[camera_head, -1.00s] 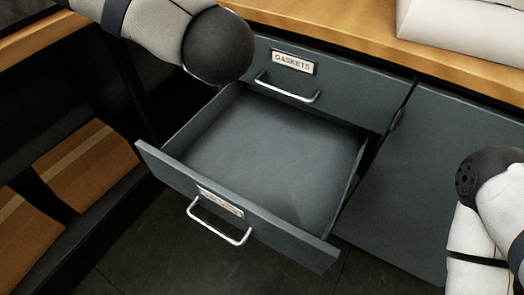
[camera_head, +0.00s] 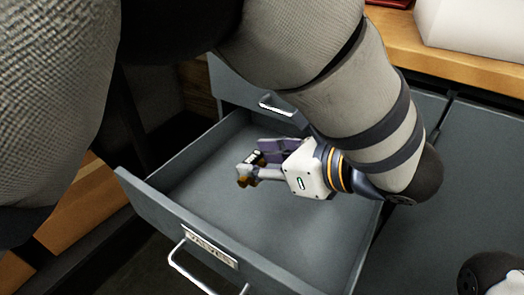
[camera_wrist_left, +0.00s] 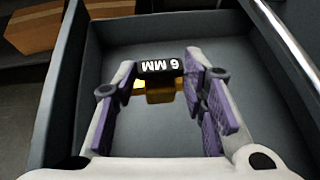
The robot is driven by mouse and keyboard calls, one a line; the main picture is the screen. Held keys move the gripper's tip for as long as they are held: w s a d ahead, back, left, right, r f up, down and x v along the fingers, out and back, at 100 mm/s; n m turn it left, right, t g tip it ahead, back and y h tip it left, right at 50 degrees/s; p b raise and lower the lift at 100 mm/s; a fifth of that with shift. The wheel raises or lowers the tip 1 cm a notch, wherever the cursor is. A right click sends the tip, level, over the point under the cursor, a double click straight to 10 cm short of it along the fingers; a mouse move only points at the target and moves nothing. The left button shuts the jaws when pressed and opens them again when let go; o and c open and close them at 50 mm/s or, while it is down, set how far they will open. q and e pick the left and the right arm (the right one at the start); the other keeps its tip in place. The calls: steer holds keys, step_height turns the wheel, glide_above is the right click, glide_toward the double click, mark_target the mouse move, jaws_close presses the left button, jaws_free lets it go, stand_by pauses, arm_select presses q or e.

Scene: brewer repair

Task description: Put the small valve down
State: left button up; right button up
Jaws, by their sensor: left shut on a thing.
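The small valve (camera_wrist_left: 160,84) is a brass piece with a black band marked "6 MM". It shows best in the left wrist view, between the purple fingers of my left gripper (camera_wrist_left: 164,92). In the head view the valve (camera_head: 243,180) shows as a small brass and black piece at the fingertips of my left gripper (camera_head: 254,168). My left gripper is shut on it, over the inside of the open, otherwise empty grey drawer (camera_head: 250,262). I cannot tell whether the valve touches the drawer floor. My right gripper is out of view.
The drawer front has a label, seemingly "VALVES" (camera_head: 211,251), and a metal handle (camera_head: 185,266). A shut drawer (camera_head: 235,90) is above. A wooden worktop (camera_head: 470,62) with a white object (camera_head: 470,25) is at the upper right. The drawer floor around the gripper is clear.

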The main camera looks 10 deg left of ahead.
arm_select(q)
steer(key=a+f, duration=0.2)
steer(key=w+a+f+b, duration=0.1)
steer(key=a+f, duration=0.1)
steer(key=w+a+f, duration=0.1)
steer(key=a+f, duration=0.1)
steer(key=shift+a+f, duration=0.1)
steer(key=shift+f, duration=0.2)
step_height(320, 180, down, 4)
steer(key=shift+w+a+r+b, duration=0.1)
steer(key=shift+a+r+b, duration=0.1)
steer(key=shift+b, duration=0.55)
steer(key=shift+r, duration=0.1)
steer(key=o, duration=1.3)
